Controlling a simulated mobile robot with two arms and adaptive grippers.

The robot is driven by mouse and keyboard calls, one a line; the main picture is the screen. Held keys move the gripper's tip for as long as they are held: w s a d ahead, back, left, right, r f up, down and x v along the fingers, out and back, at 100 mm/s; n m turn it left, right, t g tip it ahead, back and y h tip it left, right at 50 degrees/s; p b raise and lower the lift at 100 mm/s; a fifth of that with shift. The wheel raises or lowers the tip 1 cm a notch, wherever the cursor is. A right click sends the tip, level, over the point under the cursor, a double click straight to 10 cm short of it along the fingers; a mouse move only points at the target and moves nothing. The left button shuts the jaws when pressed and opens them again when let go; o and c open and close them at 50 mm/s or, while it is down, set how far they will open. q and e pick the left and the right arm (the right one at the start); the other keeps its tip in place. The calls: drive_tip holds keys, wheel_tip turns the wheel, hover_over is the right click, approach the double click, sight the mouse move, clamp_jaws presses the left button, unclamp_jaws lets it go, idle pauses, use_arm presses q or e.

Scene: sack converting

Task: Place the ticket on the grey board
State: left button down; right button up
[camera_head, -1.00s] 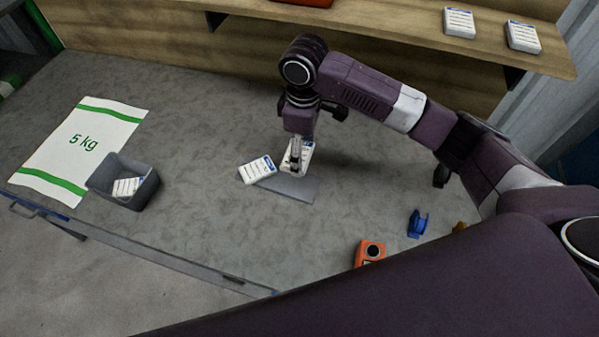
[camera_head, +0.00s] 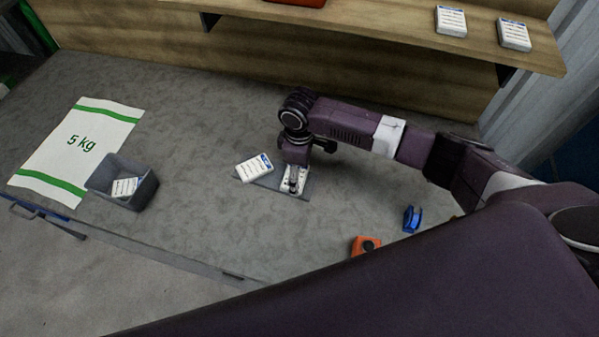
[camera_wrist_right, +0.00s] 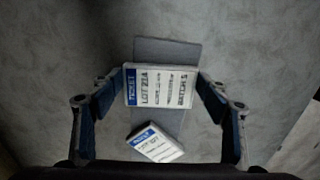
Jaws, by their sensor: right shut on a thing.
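The grey board (camera_head: 306,187) is a flat plate lying on the grey worktop; it also shows in the right wrist view (camera_wrist_right: 165,48). My right gripper (camera_head: 291,186) points down over its right part, with its fingers at the two ends of a white ticket with a blue band (camera_wrist_right: 160,86). That ticket lies across the board, on it or just above; I cannot tell which. A second white ticket (camera_head: 254,168) lies tilted over the board's left end, and in the wrist view it sits lower (camera_wrist_right: 155,143). My left gripper is out of view.
A grey bin (camera_head: 148,190) with a ticket inside stands left, beside a white sack (camera_head: 81,148) marked 5 kg. An orange device (camera_head: 365,245) and a blue object (camera_head: 412,219) lie front right. Ticket stacks (camera_head: 451,21) sit on the wooden shelf (camera_head: 400,50).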

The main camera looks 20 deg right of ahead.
drive_tip(key=shift+f, duration=0.1)
drive_tip(key=o, duration=1.2)
drive_tip(key=shift+c, duration=0.2)
wheel_tip(320, 180, up, 12)
drive_tip(key=b, duration=0.1)
drive_tip(key=shift+b, duration=0.35)
